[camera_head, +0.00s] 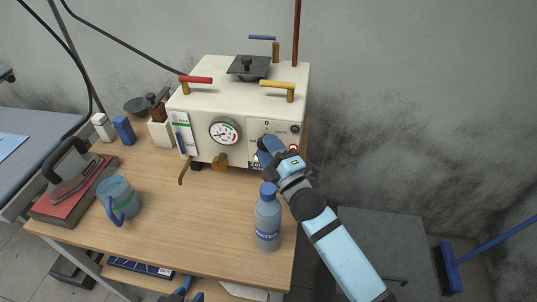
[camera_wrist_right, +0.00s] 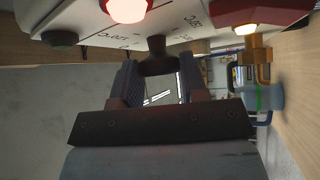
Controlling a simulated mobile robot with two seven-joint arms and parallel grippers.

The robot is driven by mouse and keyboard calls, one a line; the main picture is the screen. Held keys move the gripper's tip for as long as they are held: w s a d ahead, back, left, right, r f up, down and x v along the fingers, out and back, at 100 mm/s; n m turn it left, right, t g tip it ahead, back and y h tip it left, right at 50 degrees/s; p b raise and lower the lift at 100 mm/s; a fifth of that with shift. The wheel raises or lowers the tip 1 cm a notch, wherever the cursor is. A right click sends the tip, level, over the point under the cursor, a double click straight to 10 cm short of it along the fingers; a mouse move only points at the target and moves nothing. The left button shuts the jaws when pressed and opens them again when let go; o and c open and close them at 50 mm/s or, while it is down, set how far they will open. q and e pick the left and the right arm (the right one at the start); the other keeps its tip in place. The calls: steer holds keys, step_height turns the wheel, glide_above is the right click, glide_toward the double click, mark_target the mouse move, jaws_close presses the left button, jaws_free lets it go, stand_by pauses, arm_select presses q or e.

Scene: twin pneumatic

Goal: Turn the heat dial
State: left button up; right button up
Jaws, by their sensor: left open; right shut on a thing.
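The cream machine (camera_head: 240,92) stands at the back of the wooden table with a control panel on its front right. My right gripper (camera_head: 266,152) is at this panel and hides part of it in the head view. In the right wrist view a dark round knob on the panel, the heat dial (camera_wrist_right: 157,50), sits between the fingertips. The right gripper (camera_wrist_right: 158,75) is shut on this dial. My left gripper (camera_head: 184,292) is at the bottom edge of the head view, partly cut off, open and away from the machine.
A water bottle (camera_head: 268,220) stands close to my right forearm. A blue mug (camera_head: 118,198) and an iron (camera_head: 70,172) are at the left. A pressure gauge (camera_head: 225,131) is left of the panel. The table's middle is clear.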

steer(key=o, duration=0.9)
steer(key=s+d, duration=0.7)
steer(key=s, duration=0.4)
steer(key=shift+f, duration=0.15)
steer(key=shift+s, duration=0.1)
